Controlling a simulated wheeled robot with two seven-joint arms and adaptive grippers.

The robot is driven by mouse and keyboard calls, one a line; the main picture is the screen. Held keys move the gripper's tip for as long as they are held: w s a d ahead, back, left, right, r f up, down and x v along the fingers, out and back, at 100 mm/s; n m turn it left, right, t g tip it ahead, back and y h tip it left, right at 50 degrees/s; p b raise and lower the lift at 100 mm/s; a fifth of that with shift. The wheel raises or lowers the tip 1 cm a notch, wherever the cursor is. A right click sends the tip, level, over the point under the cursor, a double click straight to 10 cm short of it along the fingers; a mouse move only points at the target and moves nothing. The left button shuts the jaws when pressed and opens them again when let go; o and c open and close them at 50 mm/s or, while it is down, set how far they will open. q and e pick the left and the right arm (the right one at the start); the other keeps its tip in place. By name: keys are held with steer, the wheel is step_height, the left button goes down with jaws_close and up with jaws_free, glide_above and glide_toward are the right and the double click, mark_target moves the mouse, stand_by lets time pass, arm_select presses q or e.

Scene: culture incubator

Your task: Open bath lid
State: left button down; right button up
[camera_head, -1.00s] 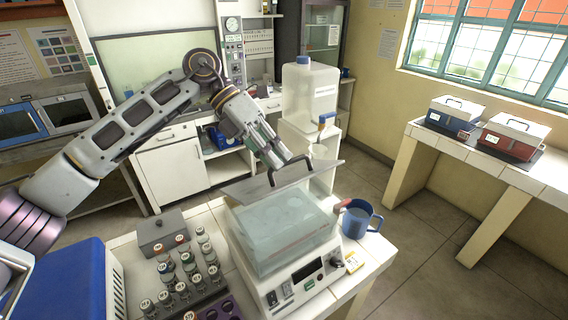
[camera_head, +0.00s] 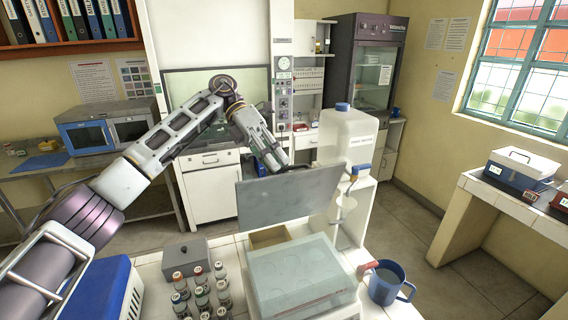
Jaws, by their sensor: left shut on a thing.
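The bath (camera_head: 300,275) stands on the white tiled bench at the lower middle, its front cut off by the picture's bottom edge. Its grey lid (camera_head: 290,207) is raised and stands steeply tilted at the back of the bath, with its flat underside towards me. My left gripper (camera_head: 282,168) is behind the top edge of the lid, shut on the lid handle; the handle and fingertips are mostly hidden by the lid. My right gripper is not in view.
A blue mug (camera_head: 388,284) stands right of the bath. Capped vials (camera_head: 200,290) and a grey box (camera_head: 186,257) are to its left. A large white jug (camera_head: 345,140) stands behind the lid on the right. A blue-topped device (camera_head: 90,290) is at lower left.

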arm_select(q)
steer(key=shift+w+a+f, duration=0.2)
steer(key=shift+w+f, duration=0.15)
steer(key=shift+f, duration=0.15)
steer(key=shift+w+a+f, duration=0.15)
steer(key=shift+w+f, duration=0.2)
steer(key=shift+f, duration=0.15)
steer(key=c, duration=1.6)
jaws_free()
steer(key=shift+f, duration=0.1)
steer(key=shift+c, duration=0.2)
steer(key=shift+o, duration=0.6)
steer(key=shift+w, duration=0.4)
steer(key=shift+s, duration=0.15)
steer(key=shift+s, duration=0.1)
steer(key=v, duration=0.7)
steer(key=shift+w+r, duration=0.2)
steer(key=shift+r, duration=0.25)
